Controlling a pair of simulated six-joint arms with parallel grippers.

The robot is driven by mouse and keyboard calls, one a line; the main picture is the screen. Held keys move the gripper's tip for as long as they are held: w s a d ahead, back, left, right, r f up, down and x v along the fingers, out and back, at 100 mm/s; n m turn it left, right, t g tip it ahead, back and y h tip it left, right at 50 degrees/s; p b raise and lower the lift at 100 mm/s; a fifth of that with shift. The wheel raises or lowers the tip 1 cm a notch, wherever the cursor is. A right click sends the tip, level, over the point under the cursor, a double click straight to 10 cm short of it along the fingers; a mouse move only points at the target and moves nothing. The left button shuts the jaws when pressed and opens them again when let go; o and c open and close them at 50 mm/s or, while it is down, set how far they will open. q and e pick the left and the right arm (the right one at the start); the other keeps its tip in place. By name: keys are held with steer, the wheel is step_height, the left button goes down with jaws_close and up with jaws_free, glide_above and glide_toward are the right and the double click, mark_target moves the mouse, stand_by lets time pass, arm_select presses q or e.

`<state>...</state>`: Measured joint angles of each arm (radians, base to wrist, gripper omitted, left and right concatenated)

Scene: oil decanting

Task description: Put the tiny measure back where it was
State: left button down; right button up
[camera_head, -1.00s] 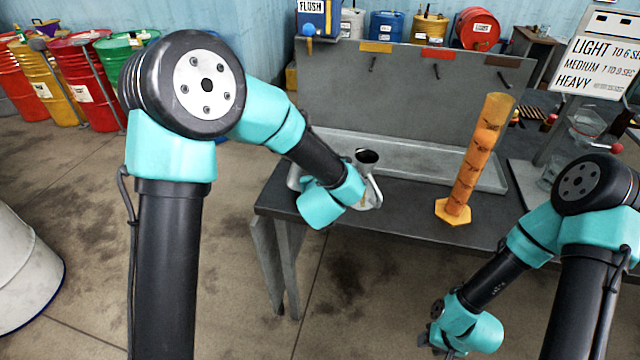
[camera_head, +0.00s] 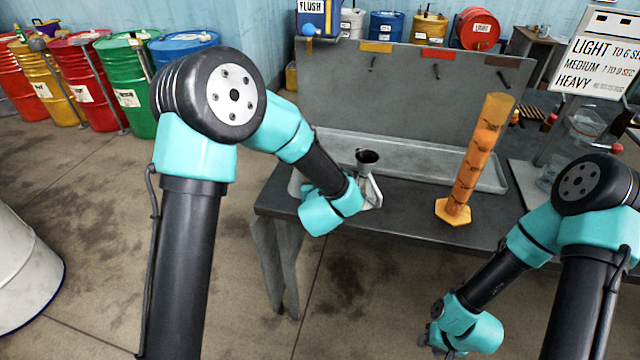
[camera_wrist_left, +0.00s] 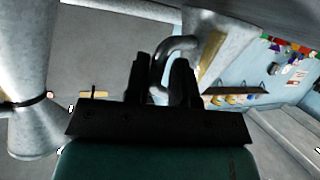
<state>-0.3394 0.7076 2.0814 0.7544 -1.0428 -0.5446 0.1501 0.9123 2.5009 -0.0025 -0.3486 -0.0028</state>
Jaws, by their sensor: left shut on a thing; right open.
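A grey metal measure with a dark round mouth (camera_head: 367,158) shows just beyond my left gripper (camera_head: 345,203) in the head view, over the left part of the bench. My left wrist hides part of it and the fingertips. In the left wrist view, my left gripper (camera_wrist_left: 160,85) is shut on the curved handle (camera_wrist_left: 178,45) of a grey metal measure (camera_wrist_left: 218,40), seen only in part. A second grey vessel with a narrow waist (camera_wrist_left: 22,75) fills the left edge there. My right gripper (camera_head: 432,340) is open and empty, low in front of the bench.
The dark bench (camera_head: 410,205) carries an orange transparent cylinder (camera_head: 472,160) on a hexagonal foot. A pale shallow tray (camera_head: 420,170) lies behind it, below a grey panel (camera_head: 405,95) with pegs and coloured tags. A glass jar stand (camera_head: 570,140) is at the right.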

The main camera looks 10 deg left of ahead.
arm_select(q)
steer(key=c, duration=1)
jaws_free()
steer(key=shift+o, duration=0.2)
steer(key=shift+s+r, duration=0.1)
steer(key=shift+r, duration=0.1)
steer(key=v, duration=1.1)
steer(key=shift+s, duration=0.4)
steer(key=shift+r, duration=0.1)
